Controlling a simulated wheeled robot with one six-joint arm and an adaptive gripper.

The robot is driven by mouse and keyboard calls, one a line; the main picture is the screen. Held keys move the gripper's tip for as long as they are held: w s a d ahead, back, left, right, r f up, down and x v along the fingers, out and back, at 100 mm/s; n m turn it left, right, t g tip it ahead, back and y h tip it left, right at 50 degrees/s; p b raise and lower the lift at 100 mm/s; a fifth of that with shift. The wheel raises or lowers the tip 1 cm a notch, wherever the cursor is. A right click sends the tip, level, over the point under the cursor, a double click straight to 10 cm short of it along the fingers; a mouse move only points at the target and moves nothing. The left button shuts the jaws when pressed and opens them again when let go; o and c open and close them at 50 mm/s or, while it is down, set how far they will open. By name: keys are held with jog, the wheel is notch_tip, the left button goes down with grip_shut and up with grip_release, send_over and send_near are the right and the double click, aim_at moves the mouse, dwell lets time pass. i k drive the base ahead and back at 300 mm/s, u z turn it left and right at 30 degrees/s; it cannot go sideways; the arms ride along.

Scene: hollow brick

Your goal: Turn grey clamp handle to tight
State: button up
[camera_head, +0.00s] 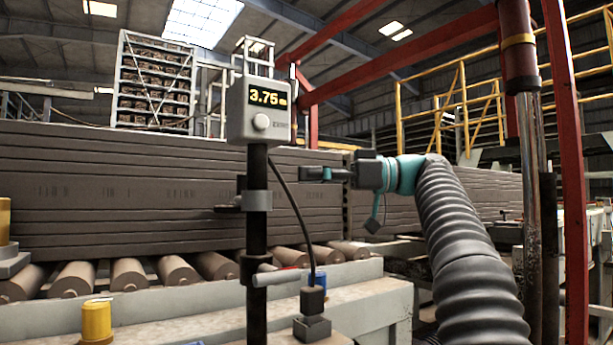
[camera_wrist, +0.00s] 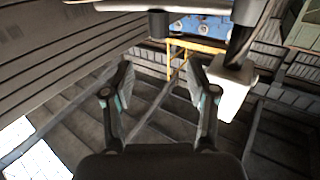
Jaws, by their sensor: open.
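A grey clamp (camera_head: 258,201) sits around the black upright post (camera_head: 257,172), below the gauge box. A short dark piece (camera_head: 225,208) sticks out from its left side; I cannot tell for certain that it is the handle. A lower dark clamp (camera_head: 254,265) on the same post has a red-tipped lever (camera_head: 281,276) pointing right. My gripper (camera_head: 312,173) points left, to the right of the post and slightly higher than the grey clamp. In the wrist view my gripper (camera_wrist: 161,68) has its fingers apart with nothing between them.
A pale gauge box (camera_head: 262,110) reading 3.75 tops the post; it hangs upside down in the wrist view (camera_wrist: 235,95). A black cable (camera_head: 297,215) runs down beside the post. Stacked brown slabs (camera_head: 120,195) and rollers (camera_head: 128,273) lie behind. A yellow cylinder (camera_head: 97,320) stands at lower left.

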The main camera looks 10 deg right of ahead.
aim_at(266, 275)
jog(key=k, duration=1)
